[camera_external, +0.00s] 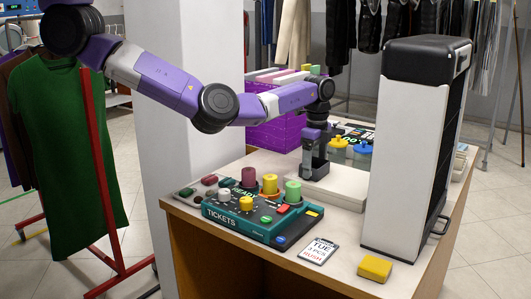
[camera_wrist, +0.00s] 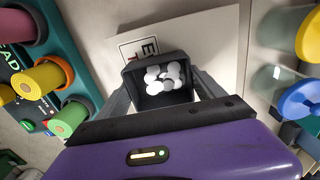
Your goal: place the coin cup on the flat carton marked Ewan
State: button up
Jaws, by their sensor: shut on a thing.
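The coin cup (camera_wrist: 129,82) is a dark square cup with several white round pieces inside, seen from above in the wrist view. My gripper (camera_wrist: 160,98) is shut on it, one finger on each side; in the external view my gripper (camera_external: 313,172) points down over the flat carton. The flat carton (camera_wrist: 205,35) is pale, with a black-edged label (camera_wrist: 138,47) showing an "E"; the cup hides the rest of the label. The carton (camera_external: 345,190) lies on the counter in the external view. The cup is over the carton; I cannot tell whether they touch.
A teal tickets box (camera_external: 235,224) with coloured spools stands left of the carton. A tall white and black unit (camera_external: 410,150) stands to the right. Blue- and yellow-lidded jars (camera_external: 362,148) are behind. A notice card (camera_external: 318,250) and yellow sponge (camera_external: 374,268) lie in front.

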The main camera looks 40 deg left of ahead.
jog(key=o, duration=1.5)
jog(key=shift+f, duration=0.1)
jog(key=shift+c, duration=0.2)
notch_tip(320, 180, up, 12)
jog(key=shift+r+b, duration=0.2)
jog(key=shift+b, duration=0.15)
